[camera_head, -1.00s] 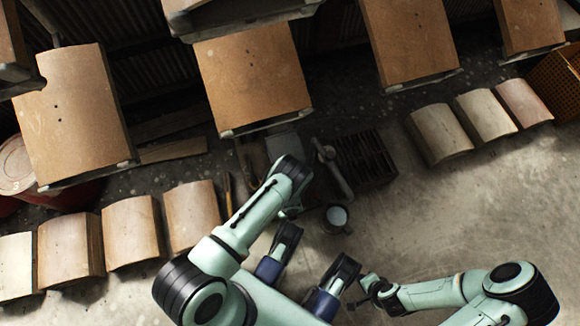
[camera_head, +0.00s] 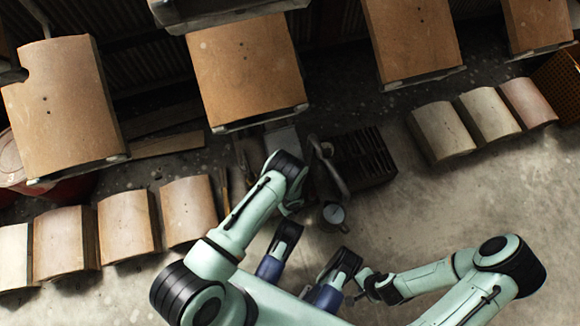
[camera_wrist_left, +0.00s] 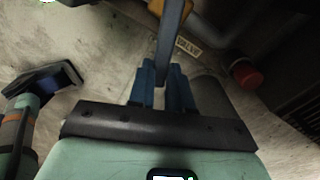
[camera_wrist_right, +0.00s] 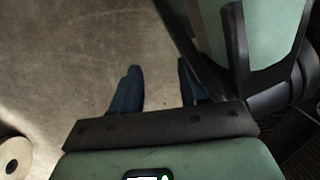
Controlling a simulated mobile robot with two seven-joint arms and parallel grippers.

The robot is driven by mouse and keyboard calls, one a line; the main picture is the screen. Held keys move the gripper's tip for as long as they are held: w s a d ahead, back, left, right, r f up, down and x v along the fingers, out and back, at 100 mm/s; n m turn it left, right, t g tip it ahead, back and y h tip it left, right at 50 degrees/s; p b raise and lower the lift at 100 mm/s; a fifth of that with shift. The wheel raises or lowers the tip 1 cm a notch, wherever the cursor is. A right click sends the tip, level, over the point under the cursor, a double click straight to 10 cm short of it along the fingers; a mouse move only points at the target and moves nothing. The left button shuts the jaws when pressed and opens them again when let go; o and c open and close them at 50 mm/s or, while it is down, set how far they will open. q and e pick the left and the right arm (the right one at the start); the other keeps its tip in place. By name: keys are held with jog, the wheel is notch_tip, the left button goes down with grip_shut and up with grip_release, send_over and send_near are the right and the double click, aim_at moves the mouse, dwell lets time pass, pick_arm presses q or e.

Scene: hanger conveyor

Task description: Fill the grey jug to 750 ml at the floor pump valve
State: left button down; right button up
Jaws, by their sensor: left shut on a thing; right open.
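My left gripper (camera_wrist_left: 165,92) is shut on a narrow blue bar (camera_wrist_left: 170,40), beside a label reading VALVE (camera_wrist_left: 188,47). In the head view its fingertips are hidden under my left wrist. A grey cylinder (camera_wrist_left: 212,98) lies just right of the fingers; I cannot tell whether it is the jug or a pipe. A small round grey thing with a pale face (camera_head: 333,213) stands on the floor by a grey pipe (camera_head: 335,175); I cannot tell whether it is the jug or a gauge. My right gripper (camera_wrist_right: 155,90) is open and empty over bare floor. No level marks are readable.
A dark slatted crate or grate (camera_head: 365,157) is right of the pipe. A red cap (camera_wrist_left: 247,76) is near the left gripper. Brown panels (camera_head: 247,70) hang above, and curved panels stand at left (camera_head: 130,225) and right (camera_head: 440,132).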

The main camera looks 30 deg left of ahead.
pick_arm(q)
jog(key=c, duration=1)
grip_release()
jog(key=shift+c, duration=0.2)
jog(key=shift+r, duration=0.1)
notch_tip(320, 180, up, 13)
jog(key=p, duration=0.5)
pick_arm(e)
jog(key=w+a+r+t, duration=0.1)
jog(key=w+r+t, duration=0.2)
jog(key=w+r, duration=0.5)
jog(key=shift+w+a+n, duration=0.3)
jog(key=shift+w, duration=0.1)
pick_arm(q)
jog(key=shift+r, duration=0.1)
